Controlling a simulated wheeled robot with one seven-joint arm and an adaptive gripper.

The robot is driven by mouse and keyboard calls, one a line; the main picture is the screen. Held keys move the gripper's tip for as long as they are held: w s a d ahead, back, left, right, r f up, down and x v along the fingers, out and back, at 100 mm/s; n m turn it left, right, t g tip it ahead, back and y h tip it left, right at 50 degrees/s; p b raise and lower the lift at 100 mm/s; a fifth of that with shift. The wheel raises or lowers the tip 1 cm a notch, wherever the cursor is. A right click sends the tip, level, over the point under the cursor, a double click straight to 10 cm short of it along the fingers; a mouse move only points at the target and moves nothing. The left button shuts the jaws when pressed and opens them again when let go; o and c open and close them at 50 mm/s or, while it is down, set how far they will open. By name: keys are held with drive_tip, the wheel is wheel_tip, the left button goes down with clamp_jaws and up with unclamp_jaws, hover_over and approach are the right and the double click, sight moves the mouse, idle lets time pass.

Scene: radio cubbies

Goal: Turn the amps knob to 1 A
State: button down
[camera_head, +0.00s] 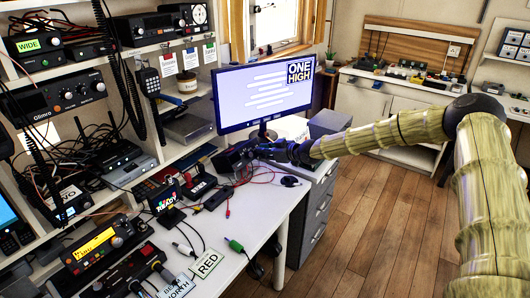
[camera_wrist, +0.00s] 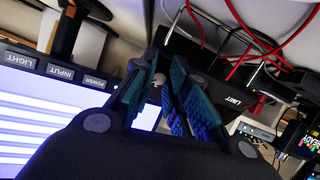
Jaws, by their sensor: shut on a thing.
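A black power supply box (camera_head: 230,160) stands on the white desk, left of the monitor's foot. It also shows in the wrist view (camera_wrist: 212,82), where one word on its face looks like LIMIT. My gripper (camera_head: 262,149) reaches in from the right, below the monitor, with its fingertips at the box's front. In the wrist view my gripper (camera_wrist: 168,72) has its blue ribbed fingers close together at the box's face. They are shut on a small knob, mostly hidden between the fingertips. Its pointer, scale and amps label cannot be read.
The monitor (camera_head: 268,95) stands just behind and above my gripper. Red cables (camera_head: 262,179) run over the desk near the box. A black mouse (camera_head: 290,181) lies to the right. Shelves of radios (camera_head: 62,98) line the left. The wooden floor (camera_head: 375,215) is clear.

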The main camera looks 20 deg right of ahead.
drive_tip(key=shift+n, duration=0.3)
drive_tip(key=n, duration=0.4)
drive_tip(key=shift+w+d+g+p, duration=0.1)
drive_tip(key=shift+g+p, duration=0.2)
drive_tip(key=n+b, duration=0.1)
drive_tip(key=n, duration=0.2)
drive_tip(key=n+y+b, duration=0.1)
drive_tip(key=n, duration=0.2)
drive_tip(key=shift+d+g, duration=0.1)
drive_tip(key=shift+g, duration=0.2)
drive_tip(key=n+b, duration=0.3)
drive_tip(key=n, duration=0.3)
drive_tip(key=shift+w+r+n+g, duration=0.1)
drive_tip(key=shift+n+g, duration=0.2)
drive_tip(key=shift+g, duration=0.1)
drive_tip(key=shift+r+n+g+b, duration=0.2)
drive_tip(key=shift+n+g+b, duration=0.1)
drive_tip(key=shift+n+b, duration=1.2)
drive_tip(key=shift+w+r+n, duration=0.1)
drive_tip(key=shift+n, duration=0.2)
drive_tip(key=c, duration=1.4)
unclamp_jaws()
